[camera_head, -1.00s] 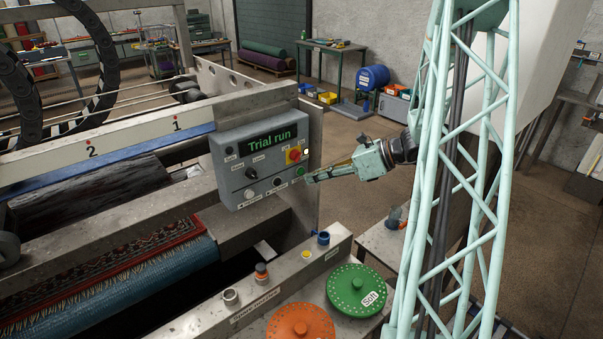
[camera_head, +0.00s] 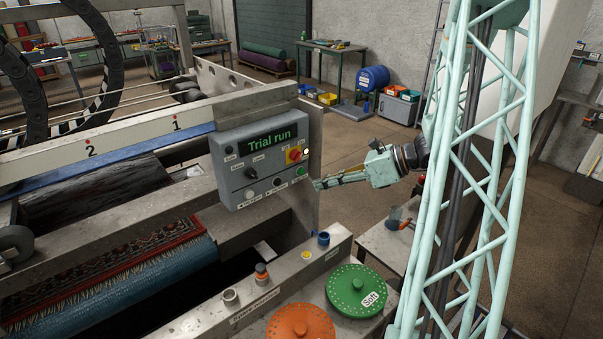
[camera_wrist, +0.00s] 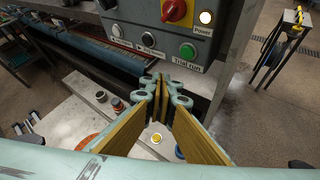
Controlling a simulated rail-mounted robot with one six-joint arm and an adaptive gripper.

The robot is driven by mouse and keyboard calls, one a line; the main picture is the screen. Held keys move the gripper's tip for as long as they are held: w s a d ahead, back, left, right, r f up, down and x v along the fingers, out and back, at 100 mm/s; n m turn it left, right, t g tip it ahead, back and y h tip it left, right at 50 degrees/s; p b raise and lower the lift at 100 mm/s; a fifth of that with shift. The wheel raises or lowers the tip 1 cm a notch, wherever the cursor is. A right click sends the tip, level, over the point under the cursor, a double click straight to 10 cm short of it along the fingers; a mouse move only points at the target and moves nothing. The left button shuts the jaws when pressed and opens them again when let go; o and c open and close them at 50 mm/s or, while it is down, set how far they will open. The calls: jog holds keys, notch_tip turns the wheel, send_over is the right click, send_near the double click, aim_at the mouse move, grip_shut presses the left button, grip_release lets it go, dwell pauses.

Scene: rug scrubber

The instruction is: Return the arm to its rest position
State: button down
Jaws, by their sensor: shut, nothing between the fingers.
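My gripper (camera_head: 318,184) is shut and empty in the head view. It is just right of the grey control box (camera_head: 228,166), with a small gap between its tips and the box. The box's green display reads "Trial run". In the wrist view the shut fingers (camera_wrist: 160,82) point toward the lower part of the box, left of and below the green button (camera_wrist: 187,50) labelled "Trial run". A red and yellow switch (camera_wrist: 176,10) and a lit "Power" lamp (camera_wrist: 206,18) are above. My arm comes in from the right.
A green disc (camera_head: 356,290) marked "Soft" and an orange disc (camera_head: 300,322) lie on the bench in front. A patterned rug (camera_head: 110,270) lies in the machine at left. A blue drum (camera_head: 373,79) stands behind. Open floor lies behind my arm.

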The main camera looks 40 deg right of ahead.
dwell(0.8)
jog(key=s+a+r+n+g+h+b, duration=0.15)
jog(key=a+r+n, duration=0.5)
jog(key=a, duration=0.65)
jog(key=s+a+r+n+g+h+b, duration=0.1)
jog(key=s+a+r+n+g, duration=0.3)
jog(key=a+n, duration=0.6)
jog(key=s+a+r+n+g+h+b, duration=0.15)
jog(key=a+r+n, duration=0.45)
jog(key=a, duration=0.9)
jog(key=s+a+r+n+t+b, duration=0.1)
jog(key=s+a+r+n, duration=0.1)
jog(key=s, duration=0.2)
jog(key=s+a+r+n+b, duration=0.1)
jog(key=s+a+n, duration=0.1)
jog(key=s+n, duration=0.15)
jog(key=s+d+f+n+h+b, duration=0.1)
jog(key=s+d+f, duration=0.1)
jog(key=s, duration=0.5)
jog(key=s+d+f+n+h+b, duration=0.2)
jog(key=s+d, duration=0.2)
jog(key=s, duration=0.3)
jog(key=shift+f, duration=0.1)
dwell(1.1)
